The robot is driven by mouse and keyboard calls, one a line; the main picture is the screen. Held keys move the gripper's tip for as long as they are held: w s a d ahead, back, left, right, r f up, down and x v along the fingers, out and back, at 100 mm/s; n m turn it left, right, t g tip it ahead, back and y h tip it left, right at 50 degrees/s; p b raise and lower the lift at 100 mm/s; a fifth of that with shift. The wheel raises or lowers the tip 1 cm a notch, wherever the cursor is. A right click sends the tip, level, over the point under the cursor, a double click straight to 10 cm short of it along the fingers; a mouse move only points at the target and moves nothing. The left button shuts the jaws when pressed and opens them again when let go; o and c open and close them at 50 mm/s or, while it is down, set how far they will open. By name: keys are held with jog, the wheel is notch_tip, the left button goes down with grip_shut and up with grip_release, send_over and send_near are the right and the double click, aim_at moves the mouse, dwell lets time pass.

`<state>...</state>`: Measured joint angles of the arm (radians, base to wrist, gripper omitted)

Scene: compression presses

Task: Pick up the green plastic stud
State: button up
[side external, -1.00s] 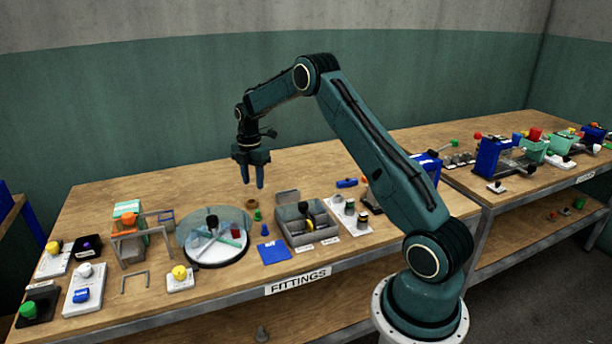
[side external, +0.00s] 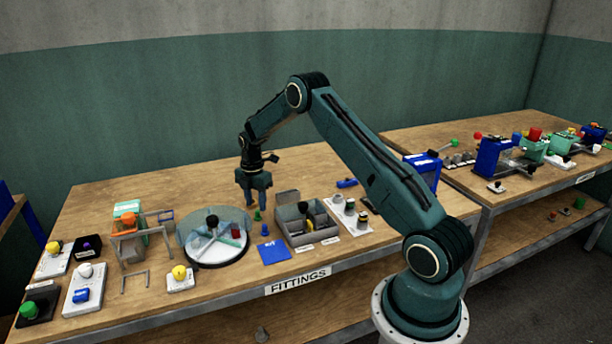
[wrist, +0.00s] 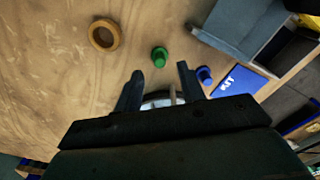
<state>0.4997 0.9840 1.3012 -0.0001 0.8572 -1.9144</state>
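The green plastic stud (side external: 257,215) stands upright on the bare wood of the bench, between the round divided tray and the grey bin. It also shows in the wrist view (wrist: 159,57), just beyond the fingertips and roughly in line with the gap between them. My gripper (side external: 253,203) points down over this spot, close above the bench. In the wrist view my gripper (wrist: 160,73) is open, with its two fingers apart and nothing between them. The stud's base is partly hidden by its own top in the wrist view.
A tan ring (wrist: 104,34) lies left of the stud in the wrist view. A blue stud (wrist: 204,74) stands to the right, near a blue card (side external: 273,252). The grey bin (side external: 318,240) and divided round tray (side external: 215,264) flank the area. Bare wood lies behind.

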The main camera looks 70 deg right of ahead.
aim_at(257, 211)
jog(key=shift+f, duration=1.7)
grip_shut()
